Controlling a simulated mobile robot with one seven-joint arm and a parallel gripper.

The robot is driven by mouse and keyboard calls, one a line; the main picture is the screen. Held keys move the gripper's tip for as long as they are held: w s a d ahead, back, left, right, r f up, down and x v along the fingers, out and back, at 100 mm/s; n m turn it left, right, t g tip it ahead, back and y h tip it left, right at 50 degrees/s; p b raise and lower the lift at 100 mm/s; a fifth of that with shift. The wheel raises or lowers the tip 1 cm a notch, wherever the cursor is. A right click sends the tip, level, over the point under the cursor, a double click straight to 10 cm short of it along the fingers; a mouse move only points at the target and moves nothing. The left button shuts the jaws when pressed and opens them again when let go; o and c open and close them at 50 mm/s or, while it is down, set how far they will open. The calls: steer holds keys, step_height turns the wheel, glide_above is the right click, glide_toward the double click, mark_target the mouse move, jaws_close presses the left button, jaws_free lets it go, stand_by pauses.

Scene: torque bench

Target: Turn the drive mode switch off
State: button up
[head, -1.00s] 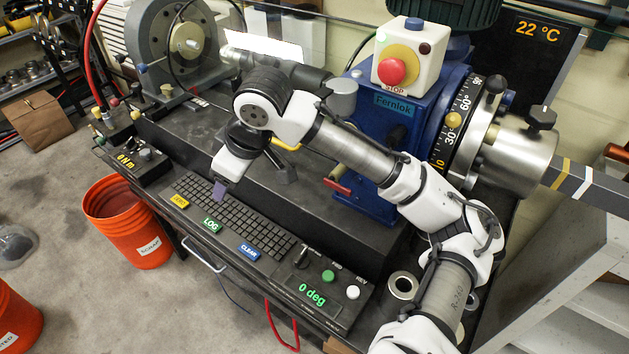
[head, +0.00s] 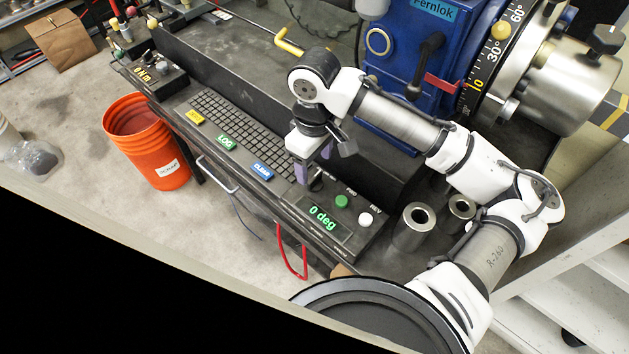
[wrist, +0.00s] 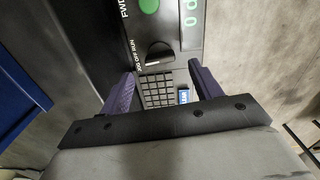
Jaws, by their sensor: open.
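The drive mode switch (wrist: 158,53) is a black knob with a white mark on the console. Beside it is a label that seems to read JOG OFF RUN. I cannot tell for sure which setting the mark points to. In the wrist view the knob sits just beyond and between the two purple fingertips of my gripper (wrist: 165,76). My gripper (head: 313,166) is open and empty, pointing down over the console (head: 340,235) near the switch. In the head view the gripper mostly hides the knob.
The green FWD button (head: 342,201) and white REV button (head: 365,219) lie beside the switch. The display (head: 322,217) reads 0 deg. A keyboard (head: 240,130) and the blue CLEAR key (head: 262,171) lie to the left. Steel rings (head: 413,227) stand right of the console.

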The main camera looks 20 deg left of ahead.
steer(key=shift+f+b, duration=1.65)
steer(key=shift+f, duration=0.75)
steer(key=c, duration=1)
steer(key=shift+m+p, duration=0.4)
steer(key=shift+m, duration=0.1)
steer(key=o, duration=1)
steer(key=shift+r, duration=0.1)
step_height(320, 180, up, 14)
steer(key=shift+b, duration=0.3)
